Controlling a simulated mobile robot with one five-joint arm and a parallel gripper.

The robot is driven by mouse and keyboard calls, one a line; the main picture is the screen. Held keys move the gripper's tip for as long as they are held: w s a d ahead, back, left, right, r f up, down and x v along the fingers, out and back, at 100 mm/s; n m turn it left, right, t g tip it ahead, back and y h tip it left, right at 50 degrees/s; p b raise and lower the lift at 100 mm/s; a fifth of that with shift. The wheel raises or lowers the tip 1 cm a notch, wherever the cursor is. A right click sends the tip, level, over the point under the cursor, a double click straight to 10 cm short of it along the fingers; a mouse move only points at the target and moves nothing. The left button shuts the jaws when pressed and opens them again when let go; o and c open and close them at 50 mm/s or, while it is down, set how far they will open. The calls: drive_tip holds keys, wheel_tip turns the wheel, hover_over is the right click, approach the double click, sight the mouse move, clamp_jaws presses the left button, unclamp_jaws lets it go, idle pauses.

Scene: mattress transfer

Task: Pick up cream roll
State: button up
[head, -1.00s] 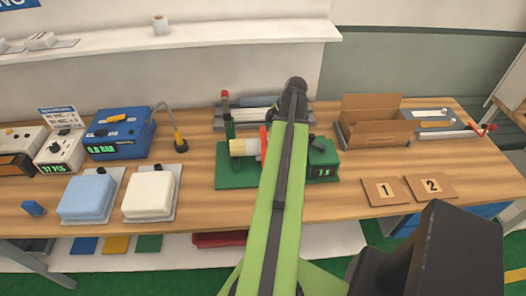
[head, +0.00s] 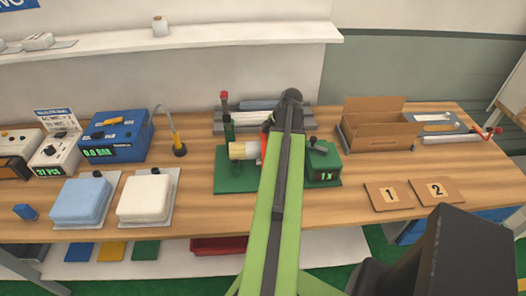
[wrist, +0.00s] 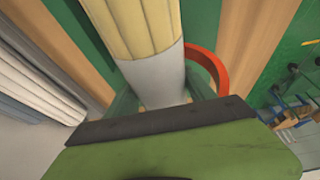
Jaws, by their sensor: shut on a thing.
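The cream roll (head: 242,151) shows in the head view just left of my arm, above the green base of a small fixture (head: 236,183). In the wrist view the roll (wrist: 137,28) has a ribbed cream end and a smooth pale grey part (wrist: 155,72) nearer my gripper. My gripper (wrist: 161,97) is shut on the roll, with a green finger on each side of the pale part. A red ring-like piece (wrist: 212,68) curves beside it. My arm hides the gripper in the head view. I cannot tell whether the roll touches the fixture.
Blue (head: 81,201) and white (head: 145,197) pads lie left, before a blue pressure device (head: 117,135). A green display unit (head: 322,163) stands close to my arm.

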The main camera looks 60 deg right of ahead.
sight(265, 143)
drive_tip(key=c, duration=0.3)
wheel_tip(265, 143, up, 12)
drive_tip(key=p, duration=1.2)
drive_tip(key=s+d, duration=0.3)
drive_tip(key=s, duration=0.2)
drive_tip(key=s+d, duration=0.7)
drive_tip(key=s, duration=0.2)
drive_tip(key=shift+s+d, duration=0.25)
drive_tip(key=shift+s, duration=0.1)
drive_tip(key=shift+a, duration=0.1)
